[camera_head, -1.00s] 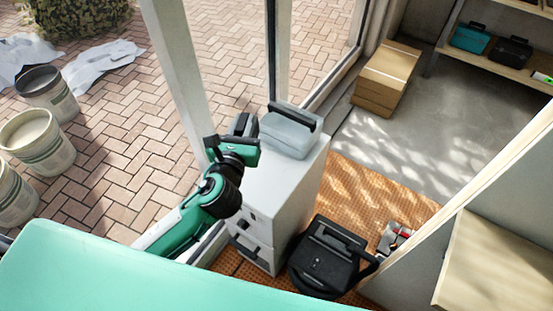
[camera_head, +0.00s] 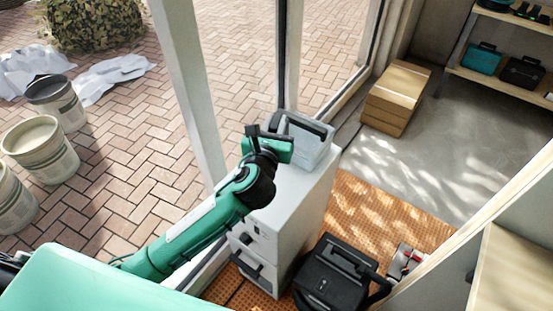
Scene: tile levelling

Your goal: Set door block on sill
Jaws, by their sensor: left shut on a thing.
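My left gripper (camera_head: 268,142), on a green and black arm, reaches in from the lower left. Its tip is in front of the grey case on top of the white cabinet, overlapping the case's left side in the picture. It is shut on a small dark piece, apparently the door block, mostly hidden by the gripper; its shape is unclear. The sill (camera_head: 208,272) shows as a pale strip along the foot of the window frame, left of the cabinet and partly hidden by my arm. My right gripper is not in view.
The grey case (camera_head: 312,145) stands on the white cabinet (camera_head: 300,205). A black toolbox (camera_head: 335,275) sits on the orange mat (camera_head: 385,215). A pale post (camera_head: 188,85) rises beside my arm. Cardboard boxes (camera_head: 397,95) stand at the back; grey floor (camera_head: 440,145) is free.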

